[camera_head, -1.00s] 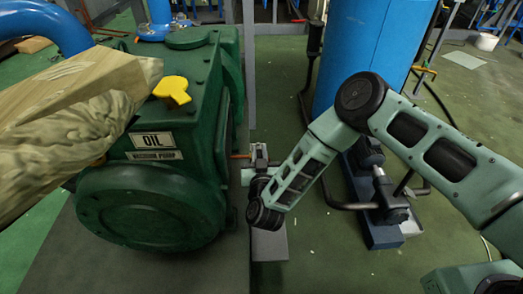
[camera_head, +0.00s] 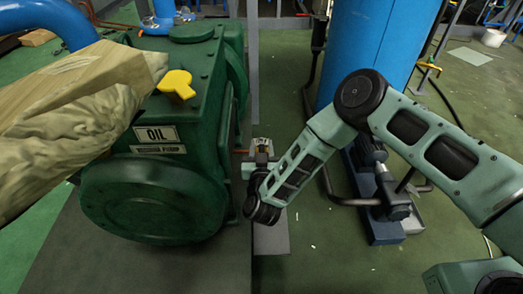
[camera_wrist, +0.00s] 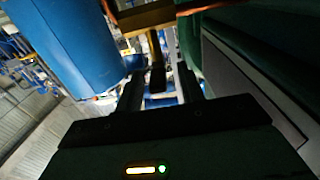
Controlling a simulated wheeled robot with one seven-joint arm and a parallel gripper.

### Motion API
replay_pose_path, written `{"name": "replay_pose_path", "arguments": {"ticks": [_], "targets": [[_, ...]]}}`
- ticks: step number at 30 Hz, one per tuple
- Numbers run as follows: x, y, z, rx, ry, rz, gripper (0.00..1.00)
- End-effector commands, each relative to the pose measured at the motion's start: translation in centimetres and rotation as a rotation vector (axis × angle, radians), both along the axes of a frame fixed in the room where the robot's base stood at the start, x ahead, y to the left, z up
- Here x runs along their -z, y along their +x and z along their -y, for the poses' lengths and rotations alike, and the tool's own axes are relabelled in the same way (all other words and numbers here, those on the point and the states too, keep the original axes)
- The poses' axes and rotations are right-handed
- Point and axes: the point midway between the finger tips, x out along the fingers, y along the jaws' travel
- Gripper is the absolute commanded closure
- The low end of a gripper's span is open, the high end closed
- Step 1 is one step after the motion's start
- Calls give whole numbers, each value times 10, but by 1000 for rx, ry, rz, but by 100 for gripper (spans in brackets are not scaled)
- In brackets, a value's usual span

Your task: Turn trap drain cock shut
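In the wrist view, a brass-coloured cock body (camera_wrist: 146,18) is near the top of the picture, with a narrow dark lever (camera_wrist: 157,76) hanging from it towards me. My gripper (camera_wrist: 160,88) is open, with one dark finger on each side of the lever and visible gaps between. I cannot tell whether either finger touches it. In the head view, my gripper (camera_head: 260,168) is beside the green pump, mostly hidden behind my wrist. A small brass patch shows at its tip, too small to make out the cock's angle.
The green vacuum pump (camera_head: 152,195) with a yellow cap (camera_head: 176,84) stands close on the left. A blue cylinder (camera_head: 370,50) and a small motor unit (camera_head: 385,190) stand on the right. Green floor (camera_head: 340,262) is open in front.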

Motion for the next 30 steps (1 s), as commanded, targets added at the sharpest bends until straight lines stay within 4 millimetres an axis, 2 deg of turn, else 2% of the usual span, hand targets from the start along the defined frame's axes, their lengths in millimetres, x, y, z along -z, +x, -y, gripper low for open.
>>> {"name": "replay_pose_path", "arguments": {"ticks": [5, 13, 21, 30], "targets": [[0, -12, -1, -2, -1, -3, 62], [-7, -61, -4, -10, -5, 1, 62], [-5, -91, -4, -8, -3, 4, 62], [-2, -146, -3, -6, -3, 1, 62]]}}
